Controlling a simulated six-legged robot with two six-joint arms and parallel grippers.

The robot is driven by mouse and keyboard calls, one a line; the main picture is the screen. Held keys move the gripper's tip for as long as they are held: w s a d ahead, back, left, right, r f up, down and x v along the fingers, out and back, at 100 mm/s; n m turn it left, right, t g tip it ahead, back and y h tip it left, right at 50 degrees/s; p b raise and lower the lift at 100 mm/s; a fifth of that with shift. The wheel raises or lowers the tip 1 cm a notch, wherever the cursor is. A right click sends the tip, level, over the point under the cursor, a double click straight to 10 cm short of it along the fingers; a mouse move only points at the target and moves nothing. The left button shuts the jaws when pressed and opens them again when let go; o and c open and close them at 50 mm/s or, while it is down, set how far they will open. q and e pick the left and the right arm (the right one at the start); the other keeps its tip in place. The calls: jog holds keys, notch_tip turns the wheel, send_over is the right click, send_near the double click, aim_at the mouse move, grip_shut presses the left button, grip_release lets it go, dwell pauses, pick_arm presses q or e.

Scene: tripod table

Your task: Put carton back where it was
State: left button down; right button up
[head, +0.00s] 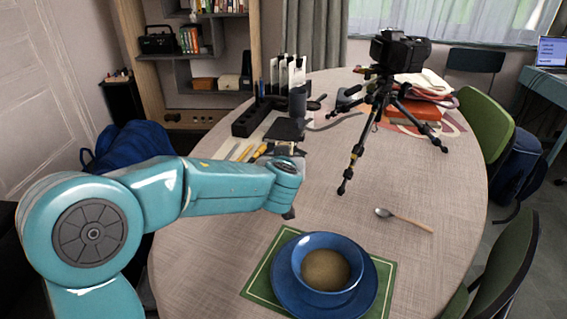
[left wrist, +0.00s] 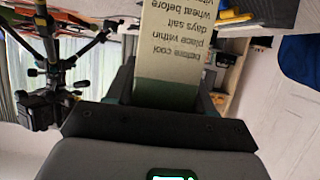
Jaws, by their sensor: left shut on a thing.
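The carton (left wrist: 175,50) is a pale beige box with printed text and a green band, close up in the left wrist view. My left gripper (left wrist: 166,92) is shut on it, with a dark jaw on each side. In the head view my left gripper (head: 286,131) is over the far left part of the table, near the black organiser. I cannot make out the carton clearly in the head view. My right gripper is in neither view.
A black organiser (head: 250,119) with upright white panels stands behind my gripper. A camera tripod (head: 358,150) stands right of it. A blue bowl (head: 325,290) sits on a plate and green mat in front. A spoon (head: 405,220) lies right. The table (head: 200,255) is bare at front left.

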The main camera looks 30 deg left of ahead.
pick_arm(q)
jog(key=shift+s+r, duration=0.1)
jog(key=shift+r, duration=0.05)
jog(key=shift+f, duration=0.2)
jog(key=shift+c, duration=2.1)
grip_release()
jog(key=v, duration=1.2)
